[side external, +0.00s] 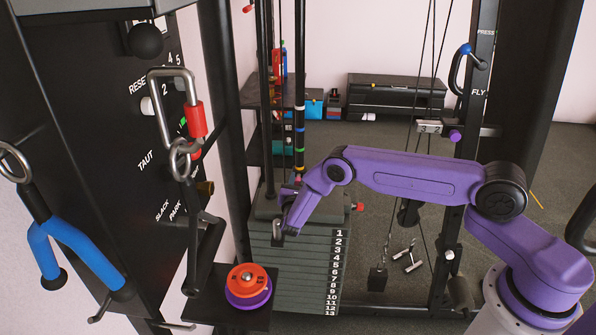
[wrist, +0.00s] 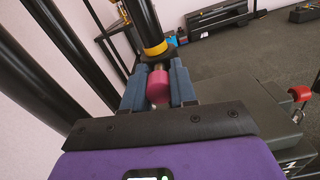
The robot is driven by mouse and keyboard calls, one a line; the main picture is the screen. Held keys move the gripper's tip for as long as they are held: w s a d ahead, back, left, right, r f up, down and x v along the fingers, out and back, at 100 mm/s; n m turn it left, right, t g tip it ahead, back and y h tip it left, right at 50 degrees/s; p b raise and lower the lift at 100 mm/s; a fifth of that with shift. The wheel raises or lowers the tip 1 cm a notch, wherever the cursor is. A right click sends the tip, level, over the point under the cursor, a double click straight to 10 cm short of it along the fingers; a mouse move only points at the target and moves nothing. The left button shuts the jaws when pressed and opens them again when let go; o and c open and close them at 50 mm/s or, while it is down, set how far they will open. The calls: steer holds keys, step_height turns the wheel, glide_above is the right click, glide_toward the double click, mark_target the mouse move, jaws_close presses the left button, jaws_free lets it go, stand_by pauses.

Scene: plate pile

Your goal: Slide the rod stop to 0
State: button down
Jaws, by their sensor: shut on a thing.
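My gripper (wrist: 158,82) has its two blue-grey fingers shut on a small pink knob (wrist: 158,88), which looks like the rod stop. The knob sits at a dark upright rod with a yellow band (wrist: 154,48) just beyond the fingers. In the side external view my gripper (side external: 291,191) is at the lower part of the banded rod (side external: 299,90), just above the weight stack. The rod carries blue, green and yellow bands above the gripper. The knob is mostly hidden there by the fingers. I cannot read a 0 mark on the rod.
The grey weight stack (side external: 290,265) with numbered plates is directly below. A red-tipped pin (side external: 358,207) sticks out at its right; it also shows in the wrist view (wrist: 300,93). Black posts and cables stand close around. A black panel (side external: 110,150) with a dial fills the left.

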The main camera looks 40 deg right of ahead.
steer(key=shift+f, duration=0.3)
steer(key=c, duration=0.9)
jaws_free()
steer(key=shift+s+a, duration=0.1)
steer(key=v, duration=1.7)
steer(key=shift+s+a+r, duration=0.1)
